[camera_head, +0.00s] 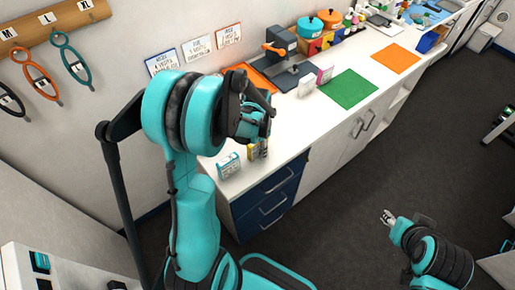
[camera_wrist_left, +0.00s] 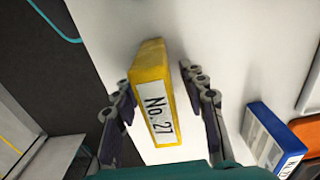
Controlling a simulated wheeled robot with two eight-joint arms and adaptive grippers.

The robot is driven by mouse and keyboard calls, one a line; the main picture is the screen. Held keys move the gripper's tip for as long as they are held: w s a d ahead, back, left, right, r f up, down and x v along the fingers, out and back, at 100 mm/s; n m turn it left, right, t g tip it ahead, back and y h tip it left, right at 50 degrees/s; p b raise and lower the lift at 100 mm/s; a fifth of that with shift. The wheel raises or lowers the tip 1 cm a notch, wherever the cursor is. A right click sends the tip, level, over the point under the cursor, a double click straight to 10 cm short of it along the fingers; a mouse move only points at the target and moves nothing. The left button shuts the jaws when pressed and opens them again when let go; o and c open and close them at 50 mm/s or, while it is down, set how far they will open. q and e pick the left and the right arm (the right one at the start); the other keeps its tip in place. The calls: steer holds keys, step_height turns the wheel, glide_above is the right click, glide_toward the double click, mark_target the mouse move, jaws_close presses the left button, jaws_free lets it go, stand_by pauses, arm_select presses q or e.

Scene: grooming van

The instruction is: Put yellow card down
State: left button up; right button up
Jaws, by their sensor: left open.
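The yellow card (camera_wrist_left: 152,92) is a small block with a white "No. 27" label, seen on the white counter (camera_wrist_left: 215,30) in the left wrist view. In the head view a sliver of the yellow card (camera_head: 264,150) shows beside the blue-and-white card (camera_head: 229,166). My left gripper (camera_wrist_left: 158,78) is open, with one finger on each side of the yellow card and visible gaps between. In the head view my left gripper (camera_head: 256,128) hides part of it. My right gripper (camera_head: 387,217) is low over the floor, too small to read.
The blue-and-white card (camera_wrist_left: 272,138) stands close to the left gripper. A grey machine (camera_head: 284,65), white and pink boxes (camera_head: 324,75), a green mat (camera_head: 349,88) and an orange mat (camera_head: 395,57) are farther along the counter. The counter's front edge is near the yellow card.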

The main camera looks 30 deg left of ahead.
arm_select(q)
step_height(320, 180, up, 11)
steer(key=p, duration=0.3)
steer(key=shift+r, duration=0.65)
steer(key=s+d+r+n+t, duration=0.4)
steer(key=s+d+r+t, duration=0.3)
steer(key=s+d, duration=0.3)
steer(key=shift+s+d, duration=0.3)
steer(key=shift+s, duration=0.2)
